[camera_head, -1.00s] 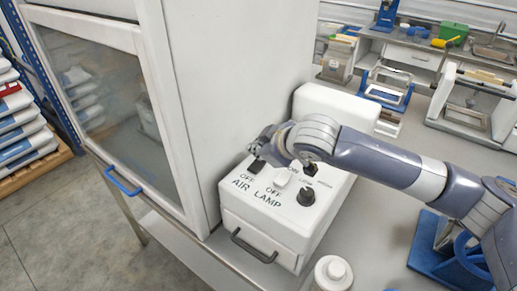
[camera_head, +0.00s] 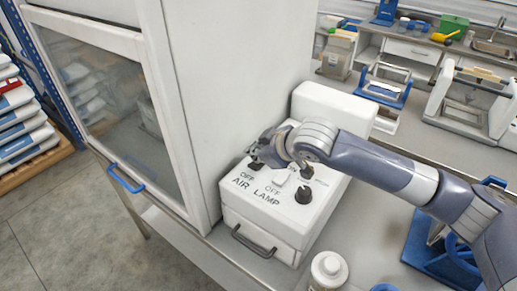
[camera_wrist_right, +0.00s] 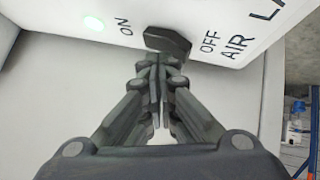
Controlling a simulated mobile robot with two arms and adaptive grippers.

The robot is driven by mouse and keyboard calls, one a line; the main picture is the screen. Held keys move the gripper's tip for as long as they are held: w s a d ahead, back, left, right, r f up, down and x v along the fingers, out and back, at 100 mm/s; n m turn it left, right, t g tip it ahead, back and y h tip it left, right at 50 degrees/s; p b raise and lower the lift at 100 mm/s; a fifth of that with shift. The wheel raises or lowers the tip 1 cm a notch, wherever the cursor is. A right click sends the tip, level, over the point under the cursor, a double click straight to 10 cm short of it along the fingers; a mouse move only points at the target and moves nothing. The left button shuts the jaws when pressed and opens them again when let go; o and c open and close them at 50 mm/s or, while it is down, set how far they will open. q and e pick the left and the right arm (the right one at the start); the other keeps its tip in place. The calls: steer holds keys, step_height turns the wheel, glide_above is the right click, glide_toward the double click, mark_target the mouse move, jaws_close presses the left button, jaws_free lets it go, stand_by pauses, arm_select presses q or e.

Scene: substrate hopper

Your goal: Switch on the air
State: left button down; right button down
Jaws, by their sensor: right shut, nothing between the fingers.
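The white control box (camera_head: 262,215) stands on the bench beside the cabinet, with AIR and LAMP labels on its top. The black AIR switch (camera_wrist_right: 168,42) sits between ON and OFF in the wrist view; which way it is set I cannot tell. In the head view the right gripper (camera_head: 258,158) is over the AIR corner and partly hides the switch. My left gripper is not in view.
The cabinet (camera_head: 240,80) stands close on the left. A white-capped bottle (camera_head: 328,270) is in front, and a blue stand (camera_head: 430,250) is below my right arm.

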mark_target(258, 165)
stand_by(0.3)
